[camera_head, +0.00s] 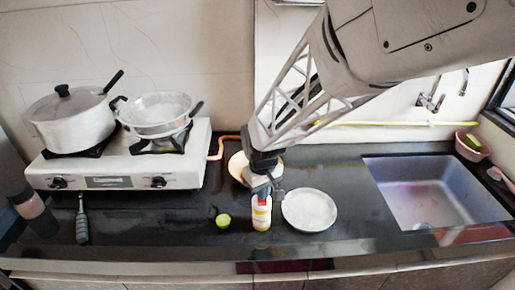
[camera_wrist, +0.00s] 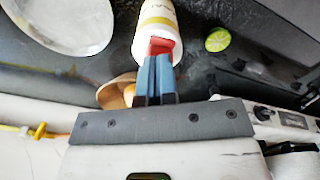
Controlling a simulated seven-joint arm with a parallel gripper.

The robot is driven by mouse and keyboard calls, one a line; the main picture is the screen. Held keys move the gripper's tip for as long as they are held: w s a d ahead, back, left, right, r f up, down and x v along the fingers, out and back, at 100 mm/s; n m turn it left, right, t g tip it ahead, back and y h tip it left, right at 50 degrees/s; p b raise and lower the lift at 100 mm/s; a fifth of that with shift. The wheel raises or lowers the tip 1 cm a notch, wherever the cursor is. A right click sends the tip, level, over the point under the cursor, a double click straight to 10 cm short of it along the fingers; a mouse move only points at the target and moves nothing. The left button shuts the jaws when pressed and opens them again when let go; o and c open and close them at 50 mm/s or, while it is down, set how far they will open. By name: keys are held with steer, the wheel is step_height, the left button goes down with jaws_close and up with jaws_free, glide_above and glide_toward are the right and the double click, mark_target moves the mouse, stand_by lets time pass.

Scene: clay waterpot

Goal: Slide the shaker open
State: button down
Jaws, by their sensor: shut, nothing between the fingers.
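The shaker (camera_head: 262,218) stands upright on the dark counter, white with a yellow band. In the wrist view the shaker (camera_wrist: 157,18) is at the top middle, with a red part at its near end, right at my fingertips. My gripper (camera_head: 264,196) is directly above the shaker's top in the head view. In the wrist view the fingers of my gripper (camera_wrist: 161,60) are together with nothing between them. The fingertips look touching or very close to the red part; I cannot tell which. The fingers partly hide the top.
A white plate (camera_head: 310,210) lies just right of the shaker and a lime (camera_head: 223,220) just left. A tan round bowl (camera_head: 237,168) is behind my gripper. A stove (camera_head: 115,172) with pots stands left, and a sink (camera_head: 430,190) is right. The counter's front edge is near.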

steer(key=shift+w+f, duration=0.15)
steer(key=shift+w, duration=1)
stand_by(1.9)
stand_by(0.6)
step_height(320, 180, up, 7)
stand_by(1.4)
stand_by(0.4)
steer(key=s+d+r+m+t, duration=0.1)
steer(key=s+d+r+m, duration=0.1)
steer(key=s+d, duration=0.3)
steer(key=s+d+r+m, duration=0.2)
steer(key=s+d+r, duration=0.2)
steer(key=s, duration=0.6)
steer(key=s+d+r+m+t, duration=0.1)
steer(key=s+d+r, duration=0.3)
steer(key=s, duration=0.4)
steer(key=shift+s+d+m+t, duration=0.3)
steer(key=shift+d+m, duration=0.3)
steer(key=shift+d, duration=0.3)
